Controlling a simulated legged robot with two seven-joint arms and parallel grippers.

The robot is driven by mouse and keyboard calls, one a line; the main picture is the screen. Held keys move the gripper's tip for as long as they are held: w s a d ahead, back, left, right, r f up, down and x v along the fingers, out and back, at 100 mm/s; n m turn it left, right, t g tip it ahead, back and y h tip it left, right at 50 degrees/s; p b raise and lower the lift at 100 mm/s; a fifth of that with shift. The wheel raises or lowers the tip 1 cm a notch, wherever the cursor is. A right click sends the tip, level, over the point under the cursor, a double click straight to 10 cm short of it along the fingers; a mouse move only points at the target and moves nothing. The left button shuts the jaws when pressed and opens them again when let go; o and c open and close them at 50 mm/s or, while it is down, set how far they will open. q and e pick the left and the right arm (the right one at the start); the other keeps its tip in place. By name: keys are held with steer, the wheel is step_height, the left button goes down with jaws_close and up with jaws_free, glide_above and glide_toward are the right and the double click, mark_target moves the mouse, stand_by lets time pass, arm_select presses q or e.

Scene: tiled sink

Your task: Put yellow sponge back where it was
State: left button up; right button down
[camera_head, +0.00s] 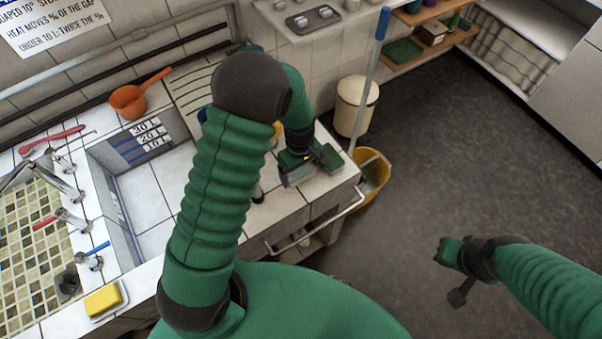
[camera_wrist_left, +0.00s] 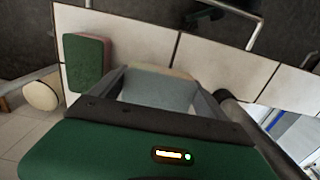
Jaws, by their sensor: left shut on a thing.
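The yellow sponge (camera_wrist_left: 160,90) is between the fingers of my left gripper (camera_wrist_left: 158,92). It shows a grey-blue face and a pale yellow edge in the left wrist view. In the head view my left gripper (camera_head: 300,176) is low over the right end of the tiled counter, and the sponge is mostly hidden there. Whether the sponge touches the tiles is unclear. A green sponge with a reddish side (camera_wrist_left: 87,62) lies on the tiles beside it. My right gripper (camera_head: 458,275) hangs over the floor, away from the counter; its finger opening is unclear.
A yellow block (camera_head: 103,299) sits in a white dish by the sink's front left. A metal rail (camera_head: 318,222) runs along the counter's front edge. A yellow bucket (camera_head: 372,175) with a blue-handled mop and a cream bin (camera_head: 355,105) stand beyond the counter's end.

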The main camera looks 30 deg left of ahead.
mark_target(301, 177)
arm_select(q)
step_height(301, 177, down, 3)
steer(key=shift+r, duration=0.1)
steer(key=shift+w+f, duration=0.25)
steer(key=shift+f, duration=0.2)
steer(key=o, duration=1.6)
